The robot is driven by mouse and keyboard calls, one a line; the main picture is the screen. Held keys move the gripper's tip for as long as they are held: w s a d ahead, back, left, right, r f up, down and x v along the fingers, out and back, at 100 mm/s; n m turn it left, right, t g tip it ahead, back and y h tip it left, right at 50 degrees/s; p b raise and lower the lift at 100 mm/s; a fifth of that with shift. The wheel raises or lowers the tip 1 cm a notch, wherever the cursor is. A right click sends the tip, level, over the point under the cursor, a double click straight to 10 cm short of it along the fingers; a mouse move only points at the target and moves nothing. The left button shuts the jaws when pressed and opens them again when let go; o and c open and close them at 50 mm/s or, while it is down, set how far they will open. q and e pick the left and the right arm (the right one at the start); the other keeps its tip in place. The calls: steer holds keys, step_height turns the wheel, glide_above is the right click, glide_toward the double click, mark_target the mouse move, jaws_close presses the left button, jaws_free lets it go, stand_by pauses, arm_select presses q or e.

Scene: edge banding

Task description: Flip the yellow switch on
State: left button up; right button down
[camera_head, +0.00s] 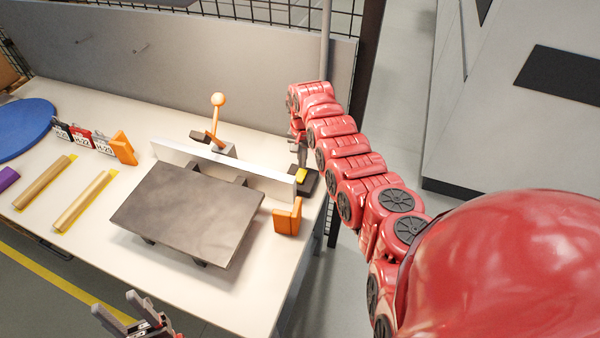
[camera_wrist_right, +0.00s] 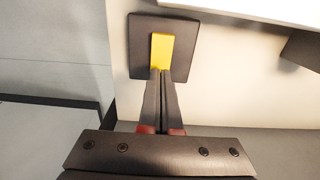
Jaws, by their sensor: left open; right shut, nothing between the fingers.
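The yellow switch (camera_head: 301,175) sits on a dark square base (camera_head: 311,184) at the right end of the table, beside the end of the white strip. In the right wrist view the yellow switch (camera_wrist_right: 161,51) stands on its dark base (camera_wrist_right: 143,30). My right gripper (camera_wrist_right: 163,72) is shut and empty, its fingertips at the near end of the switch; I cannot tell whether they touch it. In the head view my right gripper (camera_head: 299,150) is partly hidden by its arm. My left gripper (camera_head: 125,305) is open and empty at the bottom left, by the table's front edge.
A dark grey panel (camera_head: 188,213) lies beside an upright white strip (camera_head: 220,170). An orange block (camera_head: 287,217) stands near the switch, and an orange-knobbed lever (camera_head: 217,120) stands behind the strip. Rolls (camera_head: 85,200) and tags lie left. A grey partition (camera_head: 200,70) closes the back.

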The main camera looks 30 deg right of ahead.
mark_target(302, 171)
step_height(302, 171, up, 3)
steer(key=shift+f+p, duration=0.15)
steer(key=shift+p, duration=0.55)
steer(key=shift+r+p, duration=0.35)
steer(key=shift+r, duration=0.55)
